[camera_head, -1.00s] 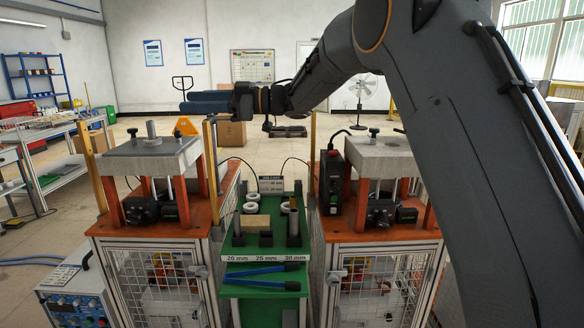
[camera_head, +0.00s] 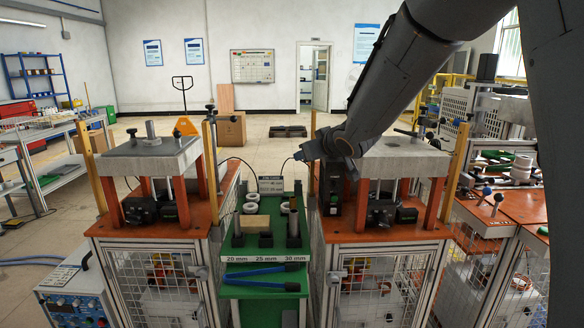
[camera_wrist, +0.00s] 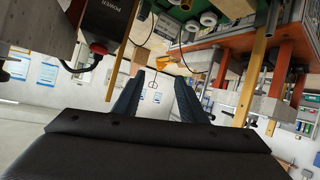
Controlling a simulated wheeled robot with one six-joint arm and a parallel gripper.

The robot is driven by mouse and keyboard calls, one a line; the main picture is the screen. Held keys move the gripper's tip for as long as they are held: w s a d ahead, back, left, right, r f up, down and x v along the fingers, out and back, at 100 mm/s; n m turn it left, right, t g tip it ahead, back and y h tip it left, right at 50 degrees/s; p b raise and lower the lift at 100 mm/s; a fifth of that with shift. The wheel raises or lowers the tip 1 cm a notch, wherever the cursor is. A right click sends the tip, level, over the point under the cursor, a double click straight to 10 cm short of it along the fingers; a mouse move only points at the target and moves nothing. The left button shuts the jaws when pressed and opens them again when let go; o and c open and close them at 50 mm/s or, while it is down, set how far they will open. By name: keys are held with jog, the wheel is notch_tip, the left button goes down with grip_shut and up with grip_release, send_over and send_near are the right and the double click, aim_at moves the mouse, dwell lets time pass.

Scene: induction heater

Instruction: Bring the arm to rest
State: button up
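My dark grey arm comes down from the top right of the head view and ends above the right-hand press. My gripper (camera_head: 303,153) is at its lower end, in the air near the black control box, and its fingers are mostly hidden there. In the wrist view, two dark blue fingers (camera_wrist: 159,80) stand apart with nothing held between them. The wrist picture is turned over, with the green bench at the top.
A left press (camera_head: 150,150) and a right press (camera_head: 400,155) stand on orange-topped cages. Between them is a green bench (camera_head: 262,262) with white rings (camera_head: 251,203) and blue-handled tongs (camera_head: 262,270). A black control box (camera_head: 331,190) with a red button stands close to my gripper.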

jog(key=s+d+f+m+g+h, duration=0.45)
jog(key=s+d+f, duration=0.8)
jog(key=s, duration=0.35)
jog(key=s+d+f+m+g, duration=0.1)
jog(key=s+f+g, duration=0.2)
jog(key=s, duration=0.9)
jog(key=s+d+f+g, duration=0.1)
jog(key=s+f+g, duration=0.3)
jog(key=s, duration=0.8)
jog(key=shift+s+f+m, duration=0.15)
jog(key=shift+f+m, duration=0.2)
jog(key=shift+g, duration=0.25)
jog(key=shift+c, duration=0.3)
